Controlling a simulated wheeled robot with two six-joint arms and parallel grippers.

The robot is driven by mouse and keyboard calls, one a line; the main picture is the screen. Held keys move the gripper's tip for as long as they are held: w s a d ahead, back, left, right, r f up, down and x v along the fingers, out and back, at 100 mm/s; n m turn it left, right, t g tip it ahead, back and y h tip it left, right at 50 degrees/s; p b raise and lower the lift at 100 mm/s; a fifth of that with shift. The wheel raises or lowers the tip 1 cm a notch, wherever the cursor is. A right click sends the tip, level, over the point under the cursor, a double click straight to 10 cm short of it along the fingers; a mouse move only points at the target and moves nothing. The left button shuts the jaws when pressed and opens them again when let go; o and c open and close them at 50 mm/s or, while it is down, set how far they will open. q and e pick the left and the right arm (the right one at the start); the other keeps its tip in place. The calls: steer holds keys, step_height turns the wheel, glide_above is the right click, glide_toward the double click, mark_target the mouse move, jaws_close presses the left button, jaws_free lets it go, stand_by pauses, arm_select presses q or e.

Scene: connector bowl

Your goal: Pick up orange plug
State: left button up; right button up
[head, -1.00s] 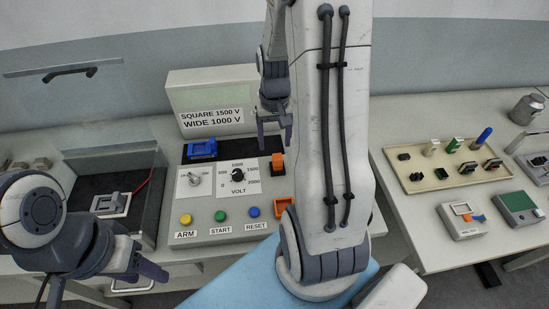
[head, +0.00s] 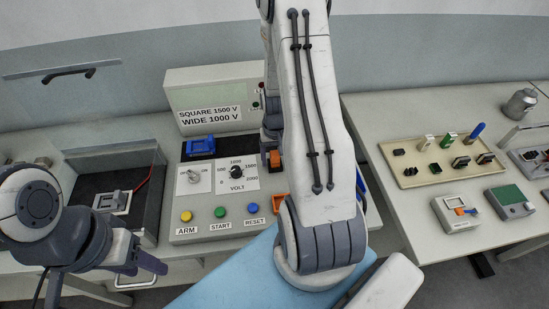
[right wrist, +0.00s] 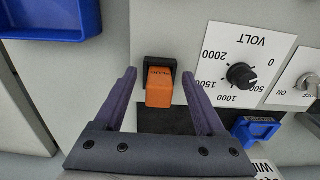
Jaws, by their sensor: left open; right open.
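The orange plug (right wrist: 160,88) has a black end and sits upright on the tester panel, seen from above in the right wrist view. In the head view it shows partly (head: 275,159), beside my right arm. My right gripper (right wrist: 159,73) is open, with one finger on each side of the plug and a gap to both; I cannot tell whether the fingers reach down to its level. In the head view this gripper is mostly hidden behind my arm. My left gripper (head: 146,268) is open and empty at the lower left.
The tester box (head: 210,228) has a voltage knob (head: 236,172), coloured buttons and a blue connector (head: 200,146). A blue bin (right wrist: 50,14) lies close by in the right wrist view. A beige tray (head: 412,180) of connectors stands on the right table.

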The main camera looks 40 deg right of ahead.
steer(key=shift+f, duration=0.1)
jaws_close()
stand_by(0.3)
